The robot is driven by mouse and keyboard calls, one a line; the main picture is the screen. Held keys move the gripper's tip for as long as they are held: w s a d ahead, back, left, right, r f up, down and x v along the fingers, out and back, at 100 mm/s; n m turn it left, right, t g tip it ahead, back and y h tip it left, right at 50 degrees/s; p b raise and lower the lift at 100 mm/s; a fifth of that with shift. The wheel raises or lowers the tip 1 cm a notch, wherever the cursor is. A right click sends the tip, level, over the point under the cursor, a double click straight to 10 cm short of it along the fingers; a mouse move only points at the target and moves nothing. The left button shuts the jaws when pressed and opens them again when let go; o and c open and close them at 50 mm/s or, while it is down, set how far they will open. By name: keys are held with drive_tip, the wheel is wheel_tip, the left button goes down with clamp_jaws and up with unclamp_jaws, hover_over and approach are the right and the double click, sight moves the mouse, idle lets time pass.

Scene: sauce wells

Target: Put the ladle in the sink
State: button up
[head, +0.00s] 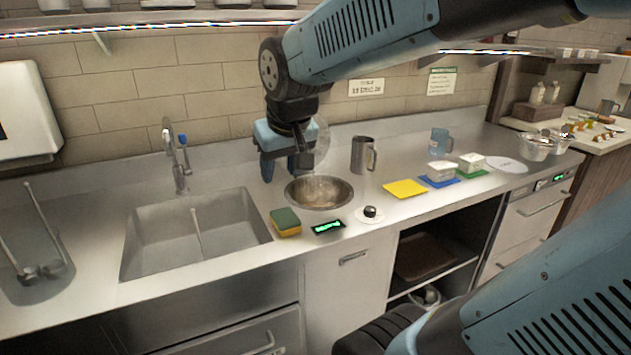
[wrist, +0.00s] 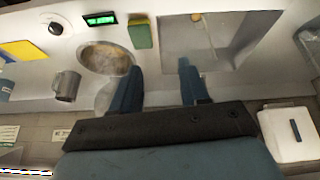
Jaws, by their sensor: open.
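The steel sink (head: 145,240) is set in the counter at left; it also shows at the top of the wrist view (wrist: 240,40). A thin pale bar (head: 197,232) stands out in the sink; I cannot tell whether it is a ladle handle or part of the sink. Two long-handled utensils (head: 45,225) lean in a round well at far left; their type is unclear. My gripper (head: 279,165) points down behind the counter's middle, between sink and round sauce well (head: 335,203). In the wrist view my gripper (wrist: 160,66) is open with nothing between its fingers.
A clear round piece (head: 320,142) shows just beside my gripper. A faucet (head: 181,165) stands behind the sink. A sponge (head: 286,222), a green display (head: 327,227) and a knob (head: 369,213) line the front. A metal pitcher (head: 362,155) stands right of the well.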

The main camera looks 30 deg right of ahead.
drive_tip(key=s+d, duration=0.3)
drive_tip(key=s, duration=0.5)
drive_tip(key=shift+s+m, duration=0.35)
drive_tip(key=shift+m, duration=0.05)
